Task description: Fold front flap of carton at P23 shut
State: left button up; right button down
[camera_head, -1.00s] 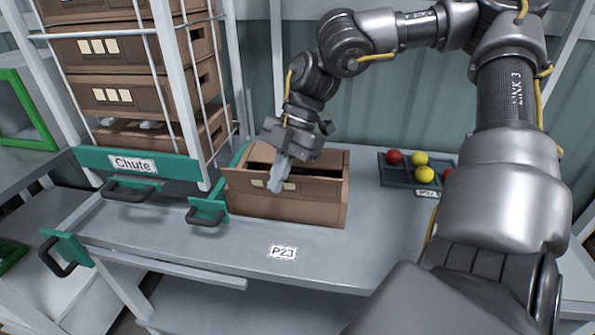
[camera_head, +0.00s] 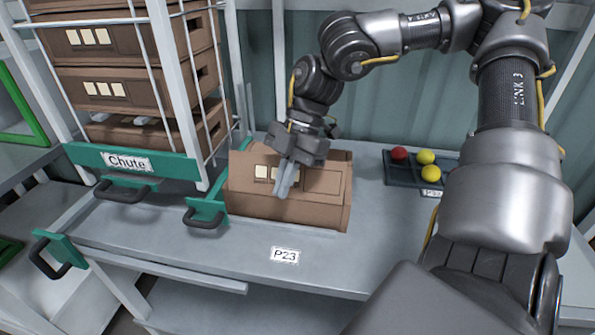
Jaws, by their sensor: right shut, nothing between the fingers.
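The brown carton (camera_head: 290,212) stands on the grey table behind the P23 label (camera_head: 284,255). Its front flap (camera_head: 325,182), with several pale squares on it, is raised along the near side and tilted. The flap hides most of the carton's opening. My right gripper (camera_head: 284,190) is shut and empty, its fingers pointing down in front of the flap and overlapping it in the picture. I cannot tell whether the fingers press on the flap. My left gripper is not in view.
A chute rack (camera_head: 180,95) with stacked brown cartons stands at the left, with green handled gates along its base. A dark tray (camera_head: 402,182) with red and yellow tomatoes lies right of the carton. The table front around the label is clear.

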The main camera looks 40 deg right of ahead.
jog(key=shift+w+d+r+p, duration=0.25)
jog(key=shift+w+d, duration=0.15)
jog(key=shift+d, duration=0.15)
jog(key=shift+w+d+r+p, duration=0.1)
jog(key=shift+w+d+p, duration=0.1)
jog(key=shift+w+d, duration=0.55)
jog(key=shift+d, duration=0.35)
jog(key=shift+w+d+f, duration=0.25)
jog(key=shift+w+d, duration=0.2)
jog(key=shift+d, duration=0.2)
jog(key=shift+w+d+f+b, duration=0.4)
jog(key=shift+d+f, duration=0.2)
jog(key=shift+f, duration=0.15)
jog(key=shift+w+d+f+b, duration=0.4)
jog(key=shift+d+f, duration=0.2)
jog(key=shift+f, duration=0.15)
